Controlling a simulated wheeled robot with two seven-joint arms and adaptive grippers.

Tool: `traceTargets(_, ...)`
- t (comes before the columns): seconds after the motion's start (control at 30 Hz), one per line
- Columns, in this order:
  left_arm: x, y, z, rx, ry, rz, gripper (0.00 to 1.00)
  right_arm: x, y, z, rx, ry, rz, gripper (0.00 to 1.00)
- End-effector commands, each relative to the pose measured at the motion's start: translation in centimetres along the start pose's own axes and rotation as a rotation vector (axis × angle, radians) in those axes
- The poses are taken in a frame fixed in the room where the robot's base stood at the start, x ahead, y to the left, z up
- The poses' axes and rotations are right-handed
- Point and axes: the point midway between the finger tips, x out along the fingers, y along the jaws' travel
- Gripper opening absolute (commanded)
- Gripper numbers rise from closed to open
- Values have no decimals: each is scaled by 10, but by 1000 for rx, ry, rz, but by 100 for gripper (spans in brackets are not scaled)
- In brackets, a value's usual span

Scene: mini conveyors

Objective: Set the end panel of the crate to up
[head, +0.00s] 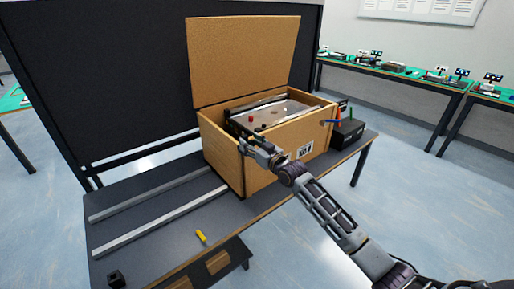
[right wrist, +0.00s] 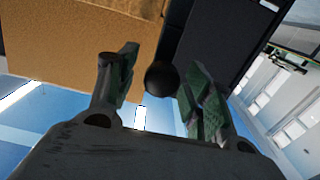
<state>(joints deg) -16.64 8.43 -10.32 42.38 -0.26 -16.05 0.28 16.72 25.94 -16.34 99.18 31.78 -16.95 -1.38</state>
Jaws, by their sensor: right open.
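The wooden crate (head: 285,170) stands on the dark table, with a tall board (head: 245,60) upright along its back edge. The crate's left end panel (head: 218,153) appears upright. My right gripper (head: 252,145) is over the crate's near left corner, its fingers pointing toward the inside. A wooden panel (right wrist: 70,45) fills the upper left there. Which panel bears the knob is unclear. My left gripper is out of view.
A black box (head: 347,133) stands right of the crate. Two grey rails (head: 160,218) lie on the table at left, with a yellow piece (head: 201,237) in front and a small black block (head: 116,279) at the near corner. A black screen (head: 90,80) stands behind.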

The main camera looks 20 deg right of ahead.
Motion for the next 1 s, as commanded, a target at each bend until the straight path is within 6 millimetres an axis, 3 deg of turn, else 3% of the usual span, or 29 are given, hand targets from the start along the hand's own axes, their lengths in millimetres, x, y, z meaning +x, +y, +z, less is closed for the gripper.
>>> traceTargets(0.27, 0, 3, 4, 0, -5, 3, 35, -11, 0, 2, -1, -2, 0, 51)
traceTargets(1.0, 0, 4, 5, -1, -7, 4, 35, -73, 1, 1, -1, -1, 1, 51)
